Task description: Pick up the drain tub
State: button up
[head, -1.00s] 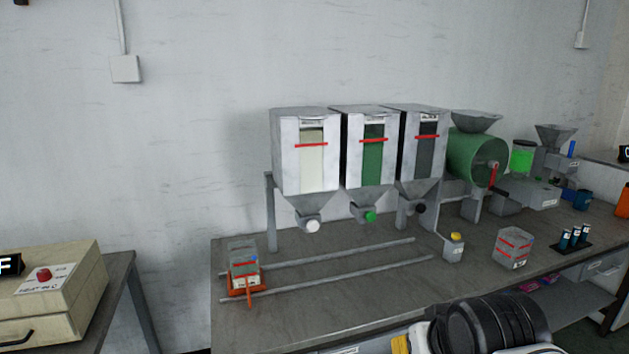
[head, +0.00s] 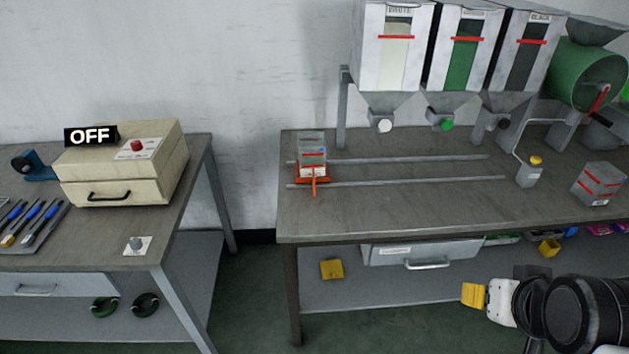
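No label in view lets me tell for sure which thing is the drain tub. A small yellow container (head: 331,269) sits on the lower shelf under the right bench, near its left end. A second yellow container (head: 549,248) is further right on that shelf. A clear box with red lines (head: 599,184) stands on the bench top at the right. My gripper (head: 473,296) shows at the lower right as a yellow end on a white block, in front of the bench and apart from these things. Its fingers cannot be made out separately.
Three hoppers (head: 391,45) stand over the bench (head: 400,215). A clear container on an orange carriage (head: 312,176) is at the rails' left end. A drawer (head: 425,252) hangs under the bench. The left table (head: 105,235) holds a beige box marked OFF; green floor lies between.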

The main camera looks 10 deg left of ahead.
aim_at(312, 156)
jog(key=j+z, duration=0.25)
jog(key=j, duration=0.3)
jog(key=j+z, duration=0.3)
jog(key=j, duration=0.25)
jog(key=j+z, duration=0.25)
jog(key=j, duration=0.3)
jog(key=k+j+z, duration=0.25)
jog(key=j, duration=0.3)
jog(key=i, duration=0.1)
